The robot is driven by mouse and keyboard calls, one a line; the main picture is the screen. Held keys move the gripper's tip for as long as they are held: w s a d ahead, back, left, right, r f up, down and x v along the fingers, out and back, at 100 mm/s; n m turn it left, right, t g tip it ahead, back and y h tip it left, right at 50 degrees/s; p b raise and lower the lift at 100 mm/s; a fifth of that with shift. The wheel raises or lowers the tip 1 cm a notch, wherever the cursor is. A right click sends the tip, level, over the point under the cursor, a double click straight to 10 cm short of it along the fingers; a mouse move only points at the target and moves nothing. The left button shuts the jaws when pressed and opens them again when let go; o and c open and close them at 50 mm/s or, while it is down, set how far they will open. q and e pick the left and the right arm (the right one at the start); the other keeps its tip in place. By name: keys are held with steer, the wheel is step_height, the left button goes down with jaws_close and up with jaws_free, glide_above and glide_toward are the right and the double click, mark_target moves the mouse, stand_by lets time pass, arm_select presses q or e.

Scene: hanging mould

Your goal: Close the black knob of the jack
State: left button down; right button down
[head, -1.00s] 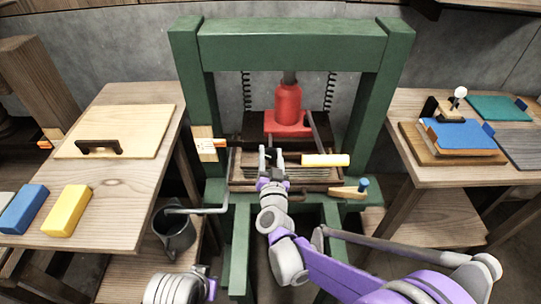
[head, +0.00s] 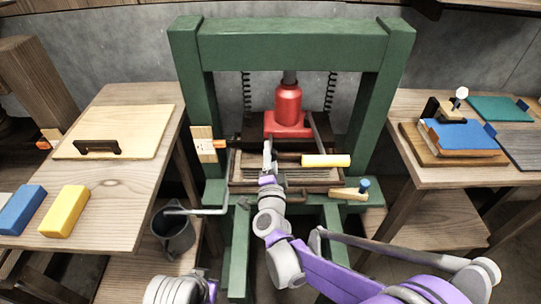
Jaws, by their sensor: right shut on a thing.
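The red jack (head: 288,103) stands upright in the middle of the green press frame, on its red base (head: 286,126). My right gripper (head: 267,150) is at the front of this base, left of centre, with its fingers together. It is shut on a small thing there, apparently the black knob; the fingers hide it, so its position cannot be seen. Part of my left arm shows at the bottom left, but its gripper is out of view.
A yellow-handled bar (head: 325,160) lies just right of my right gripper. A wooden-handled tool (head: 350,193) lies on the frame's lower right. Green posts (head: 371,110) bound the space. A grey bucket (head: 174,230) stands lower left, beside the left table (head: 120,195).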

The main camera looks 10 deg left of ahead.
steer(key=shift+m, duration=1.1)
steer(key=shift+c, duration=1.5)
jaws_free()
steer(key=shift+s, duration=0.1)
steer(key=s+d, duration=0.1)
steer(key=s, duration=0.9)
steer(key=shift+s+d+f, duration=0.25)
steer(key=shift+s+f, duration=0.05)
